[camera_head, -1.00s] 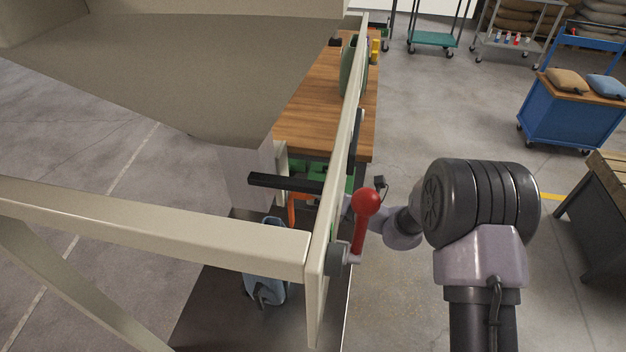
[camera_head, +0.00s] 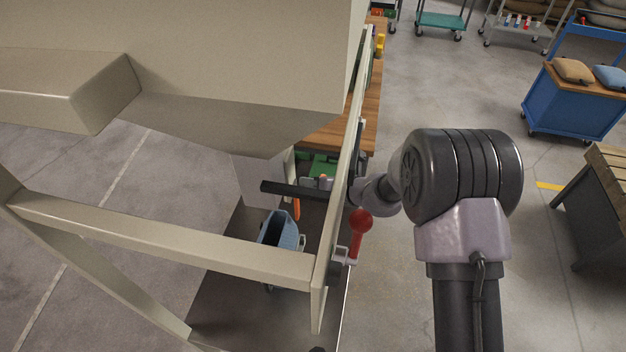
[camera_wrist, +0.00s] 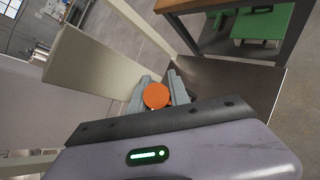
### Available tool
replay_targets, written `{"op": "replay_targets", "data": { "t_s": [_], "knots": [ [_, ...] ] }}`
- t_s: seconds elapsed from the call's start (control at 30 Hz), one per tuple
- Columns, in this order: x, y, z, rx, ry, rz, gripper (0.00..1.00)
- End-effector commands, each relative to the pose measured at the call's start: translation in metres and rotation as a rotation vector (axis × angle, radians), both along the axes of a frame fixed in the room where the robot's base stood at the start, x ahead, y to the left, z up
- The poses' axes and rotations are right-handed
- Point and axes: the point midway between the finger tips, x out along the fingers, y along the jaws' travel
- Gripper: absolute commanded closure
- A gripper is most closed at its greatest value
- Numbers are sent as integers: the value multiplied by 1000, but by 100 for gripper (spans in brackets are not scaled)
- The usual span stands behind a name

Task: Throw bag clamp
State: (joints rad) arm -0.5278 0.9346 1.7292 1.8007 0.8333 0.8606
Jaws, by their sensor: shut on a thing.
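In the wrist view my gripper (camera_wrist: 158,88) is shut on the round orange end of a handle, which I take to be the bag clamp handle (camera_wrist: 156,96); a grey finger lies on each side of it. In the head view an orange handle (camera_head: 297,208) hangs below a black bar (camera_head: 288,189), beside the pale spout (camera_head: 257,172). My arm reaches from the right behind the pale upright beam, which hides part of my wrist. Little of my gripper shows there. The clamp's jaws cannot be made out.
A blue bin (camera_head: 278,234) stands on the dark floor plate below. A wooden workbench (camera_head: 325,137) stands behind. Open floor lies to the right, with a blue cart (camera_head: 569,103) farther off.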

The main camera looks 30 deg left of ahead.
Motion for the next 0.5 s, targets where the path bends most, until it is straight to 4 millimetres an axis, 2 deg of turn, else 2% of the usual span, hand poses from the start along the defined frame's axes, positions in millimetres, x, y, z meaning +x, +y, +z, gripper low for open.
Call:
{"op": "replay_targets", "data": {
  "t_s": [0.27, 0.3, 0.4, 0.5],
  "knots": [
    [0, 0, 0, 1, -1, 0, 100],
    [0, 0, 0, 1, -1, 0, 76],
    [0, 0, 0, 1, -1, 0, 56],
    [0, 0, 0, 1, 0, 0, 56]
  ]
}}
